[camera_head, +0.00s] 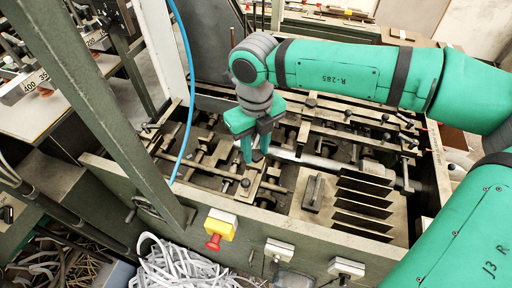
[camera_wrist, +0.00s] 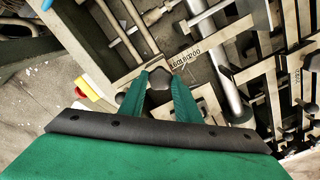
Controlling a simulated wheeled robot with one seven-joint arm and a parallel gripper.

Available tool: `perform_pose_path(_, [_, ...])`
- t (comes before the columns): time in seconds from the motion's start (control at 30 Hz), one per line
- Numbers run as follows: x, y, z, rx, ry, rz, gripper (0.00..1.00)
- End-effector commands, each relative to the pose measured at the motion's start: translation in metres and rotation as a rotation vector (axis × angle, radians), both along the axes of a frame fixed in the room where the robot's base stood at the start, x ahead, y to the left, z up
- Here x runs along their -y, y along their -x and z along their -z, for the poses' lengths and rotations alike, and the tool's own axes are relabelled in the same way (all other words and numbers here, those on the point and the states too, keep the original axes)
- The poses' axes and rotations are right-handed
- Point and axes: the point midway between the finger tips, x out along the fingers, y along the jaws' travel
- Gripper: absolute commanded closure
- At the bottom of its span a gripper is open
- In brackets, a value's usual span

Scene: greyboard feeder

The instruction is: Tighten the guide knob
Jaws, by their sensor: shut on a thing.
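The guide knob (camera_wrist: 160,78) is a small, dark, faceted knob. In the wrist view it sits between the green fingertips of my gripper (camera_wrist: 160,88), which are shut on its sides. In the head view my gripper (camera_head: 255,158) points down into the feeder bed, and its fingers hide the knob there. The knob's stem and the part it clamps are hidden under it. A marked scale (camera_wrist: 185,57) lies just beyond the knob in the wrist view.
The feeder frame (camera_head: 300,238) surrounds the bed of rods, bars and other dark knobs (camera_head: 245,183). A row of upright dark plates (camera_head: 362,205) stands right of my gripper. A green post (camera_head: 110,110) and a blue hose (camera_head: 190,90) stand at left. A red stop button (camera_head: 213,242) is on the front.

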Motion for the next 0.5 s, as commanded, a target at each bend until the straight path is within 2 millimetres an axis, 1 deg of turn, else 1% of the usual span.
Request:
perform_pose_path(0.2, [-0.0009,-0.0011,-0.0012,0.004,-0.001,0.083,0.93])
perform_pose_path(0.5, [-0.0009,-0.0013,-0.0014,0.005,-0.002,0.121,0.93])
